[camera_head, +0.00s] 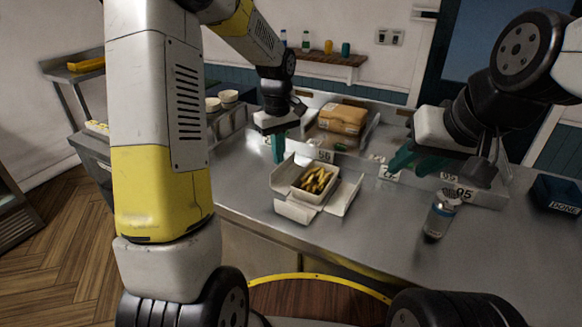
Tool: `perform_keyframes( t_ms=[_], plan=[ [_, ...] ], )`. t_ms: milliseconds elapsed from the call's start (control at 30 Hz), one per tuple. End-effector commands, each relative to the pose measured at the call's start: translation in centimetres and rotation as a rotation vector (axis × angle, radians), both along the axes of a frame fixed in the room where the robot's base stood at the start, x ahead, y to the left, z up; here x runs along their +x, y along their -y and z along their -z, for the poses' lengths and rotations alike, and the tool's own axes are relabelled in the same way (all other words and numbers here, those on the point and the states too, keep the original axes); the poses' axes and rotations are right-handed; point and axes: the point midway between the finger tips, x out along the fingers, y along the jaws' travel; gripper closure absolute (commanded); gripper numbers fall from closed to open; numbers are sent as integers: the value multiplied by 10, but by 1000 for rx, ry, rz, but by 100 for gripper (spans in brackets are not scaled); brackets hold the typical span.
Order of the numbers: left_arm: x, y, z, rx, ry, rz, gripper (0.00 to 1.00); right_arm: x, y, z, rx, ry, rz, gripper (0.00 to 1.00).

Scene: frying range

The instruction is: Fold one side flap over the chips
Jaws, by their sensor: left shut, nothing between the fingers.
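A white open box (303,194) stands on the steel counter with yellow chips (315,180) in its middle. Its pale flaps stand out around it: a front flap (292,211) leans outward and low, a right flap (346,196) spreads to the side, and a back-left flap (284,172) is raised. My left gripper (278,150) is shut and empty, its teal fingers pointing down just behind the back-left flap; whether they touch it I cannot tell. My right gripper (403,157) hangs to the right, apart from the box; its finger gap is not clear.
A salt-like shaker bottle (439,217) stands right of the box. A low rack with numbered labels (325,155) and a brown paper package (342,118) lies behind. A dark blue box (557,193) sits at the far right. The steel counter (375,235) in front is clear.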

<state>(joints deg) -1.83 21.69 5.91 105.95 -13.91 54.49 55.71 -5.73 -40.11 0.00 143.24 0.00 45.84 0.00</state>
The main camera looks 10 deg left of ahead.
Motion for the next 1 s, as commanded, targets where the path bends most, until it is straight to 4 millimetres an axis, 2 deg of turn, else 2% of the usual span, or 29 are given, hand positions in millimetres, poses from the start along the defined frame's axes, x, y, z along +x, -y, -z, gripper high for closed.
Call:
perform_keyframes(
  t_ms=[733, 1000],
  plan=[
    [-12, 29, -18, -1, -1, 2, 100, 0, 0, 0, 0, 0, 0, 64],
    [-13, 32, -20, 0, 0, 0, 100, 0, 0, 0, 0, 0, 0, 64]
  ],
)
